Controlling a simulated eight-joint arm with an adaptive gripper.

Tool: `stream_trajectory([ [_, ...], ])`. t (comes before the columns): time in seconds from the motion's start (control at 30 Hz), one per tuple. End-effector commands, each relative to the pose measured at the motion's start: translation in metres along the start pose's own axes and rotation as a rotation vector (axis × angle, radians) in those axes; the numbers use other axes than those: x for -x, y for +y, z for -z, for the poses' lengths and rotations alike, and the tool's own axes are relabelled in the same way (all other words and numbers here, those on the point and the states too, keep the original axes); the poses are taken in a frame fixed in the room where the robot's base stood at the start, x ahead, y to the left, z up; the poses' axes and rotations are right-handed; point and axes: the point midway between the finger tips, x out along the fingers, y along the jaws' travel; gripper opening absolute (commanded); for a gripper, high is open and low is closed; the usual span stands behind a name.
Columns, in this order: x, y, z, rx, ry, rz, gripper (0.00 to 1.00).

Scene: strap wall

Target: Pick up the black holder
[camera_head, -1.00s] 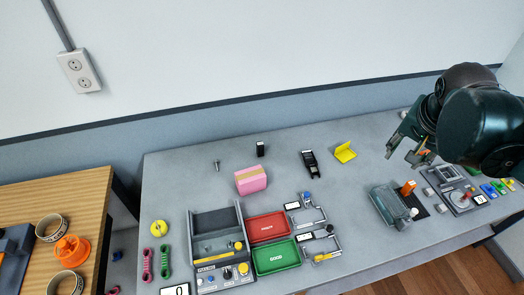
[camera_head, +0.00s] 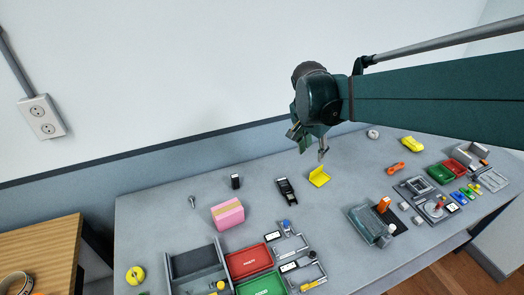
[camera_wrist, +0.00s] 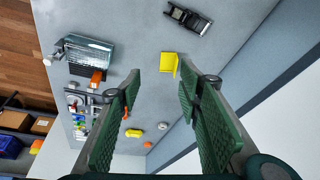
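A long black holder (camera_head: 286,191) with pale marks on it lies on the grey table, left of the yellow angled piece (camera_head: 319,176). In the wrist view the black holder (camera_wrist: 188,18) is at the top edge, beyond the yellow piece (camera_wrist: 169,65). A smaller black block (camera_head: 236,182) stands farther left. My gripper (camera_head: 312,147) is raised above the back of the table, near the yellow piece and to the right of the black holder. In the wrist view my gripper (camera_wrist: 158,88) is open, with nothing between its green fingers.
A pink box (camera_head: 228,214) and a screw (camera_head: 192,202) are left of the holder. A red tray (camera_head: 249,261) and small fixtures lie in front. A clear-walled device (camera_head: 370,226) with an orange part is at right. The wall runs behind the table. Bare table surrounds the holder.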

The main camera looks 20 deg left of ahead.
Motion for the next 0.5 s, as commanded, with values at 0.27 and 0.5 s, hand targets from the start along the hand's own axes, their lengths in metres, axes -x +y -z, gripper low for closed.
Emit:
stream_trajectory([
  [0.27,-0.027,-0.064,-0.025,-0.052,-0.001,-0.036,0.35],
  [0.5,-0.052,-0.114,-0.054,-0.103,0.006,-0.069,0.35],
])
